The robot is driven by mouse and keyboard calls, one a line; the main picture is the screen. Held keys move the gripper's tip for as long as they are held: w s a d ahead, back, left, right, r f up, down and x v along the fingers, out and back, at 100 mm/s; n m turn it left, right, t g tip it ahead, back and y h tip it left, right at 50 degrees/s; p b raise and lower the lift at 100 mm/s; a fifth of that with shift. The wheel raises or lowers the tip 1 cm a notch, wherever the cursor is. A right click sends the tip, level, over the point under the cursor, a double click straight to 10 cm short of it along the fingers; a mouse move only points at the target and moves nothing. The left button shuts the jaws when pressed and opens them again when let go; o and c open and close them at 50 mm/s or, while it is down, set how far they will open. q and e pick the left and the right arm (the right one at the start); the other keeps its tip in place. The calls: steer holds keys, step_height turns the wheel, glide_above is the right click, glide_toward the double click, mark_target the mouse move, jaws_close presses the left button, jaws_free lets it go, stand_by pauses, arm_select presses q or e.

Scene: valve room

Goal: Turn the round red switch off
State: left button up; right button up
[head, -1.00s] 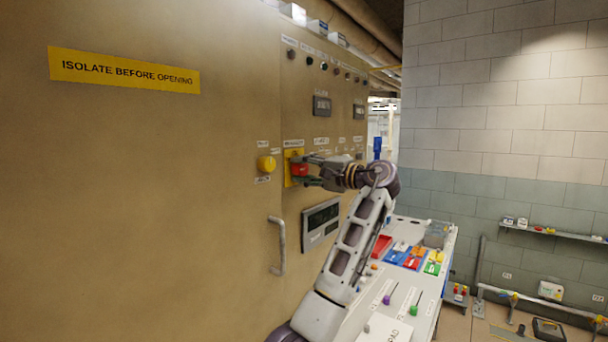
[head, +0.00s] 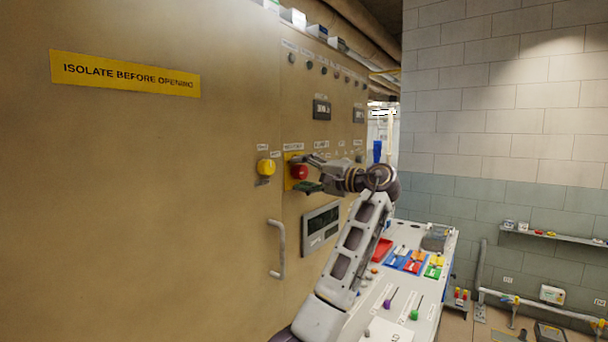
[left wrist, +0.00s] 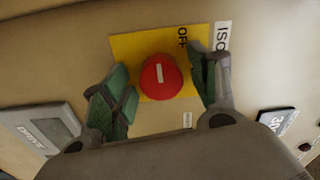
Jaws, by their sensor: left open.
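The round red switch (head: 300,172) sits on a yellow plate (head: 289,184) on the tan cabinet. In the left wrist view the red switch (left wrist: 161,77) has a short white bar on its face, and the yellow plate (left wrist: 126,49) carries the word OFF near its upper right. My left gripper (head: 307,174) is open in front of the plate. Its green-padded fingers stand on either side of the switch, apart from it in the left wrist view. How deep the fingertips reach is hard to tell. My right gripper is not in view.
A yellow knob (head: 265,166) is close to the left of the switch. A door handle (head: 277,248) and a dark display (head: 321,226) lie below. A sloped console (head: 408,288) with colored switches and levers stands at the right of the cabinet.

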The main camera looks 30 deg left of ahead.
arm_select(q)
steer(key=s+d, duration=0.1)
steer(key=d, duration=1.1)
steer(key=shift+f, duration=0.15)
stand_by(0.6)
